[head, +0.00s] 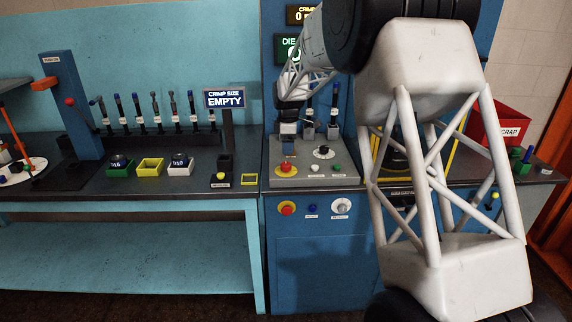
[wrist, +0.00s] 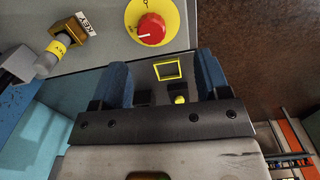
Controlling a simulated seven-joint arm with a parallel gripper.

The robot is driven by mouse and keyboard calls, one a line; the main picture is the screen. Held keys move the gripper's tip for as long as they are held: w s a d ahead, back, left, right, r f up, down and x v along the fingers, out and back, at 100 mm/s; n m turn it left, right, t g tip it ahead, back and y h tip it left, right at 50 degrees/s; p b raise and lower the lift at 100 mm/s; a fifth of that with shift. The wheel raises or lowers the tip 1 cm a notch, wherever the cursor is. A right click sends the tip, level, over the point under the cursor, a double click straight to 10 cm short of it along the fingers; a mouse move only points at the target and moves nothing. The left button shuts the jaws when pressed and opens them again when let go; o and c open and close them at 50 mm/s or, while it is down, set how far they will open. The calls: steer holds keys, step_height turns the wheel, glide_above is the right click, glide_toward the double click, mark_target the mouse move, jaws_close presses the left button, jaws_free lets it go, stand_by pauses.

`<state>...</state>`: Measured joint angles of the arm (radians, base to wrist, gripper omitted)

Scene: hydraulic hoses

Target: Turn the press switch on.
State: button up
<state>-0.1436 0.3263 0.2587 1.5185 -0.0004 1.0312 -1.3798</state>
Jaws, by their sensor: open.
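A red rotary switch on a round yellow plate (head: 286,170) sits at the left of the grey console top; it also shows at the top middle of the wrist view (wrist: 150,29). Its red knob carries a white mark. A grey and yellow key piece (wrist: 55,53) is by a brass block labelled KEY at the upper left of the wrist view. My gripper (head: 288,144) hangs over the console's left part, close above the switch in the head view. Its blue fingers (wrist: 163,78) are apart with nothing between them; the red knob lies beyond them.
The console (head: 335,176) also holds a black dial (head: 323,152) and small white and green buttons. Its front has a red knob on yellow (head: 287,208) and a white dial (head: 341,206). Tools stand behind. A red scrap bin (head: 497,125) is at the right.

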mark_target(286, 164)
steer(key=shift+w+a+f+n, duration=0.3)
steer(key=shift+w+f, duration=0.4)
steer(key=shift+w, duration=0.1)
steer(key=shift+f, duration=0.1)
steer(key=shift+f, duration=3.8)
steer(key=c, duration=0.9)
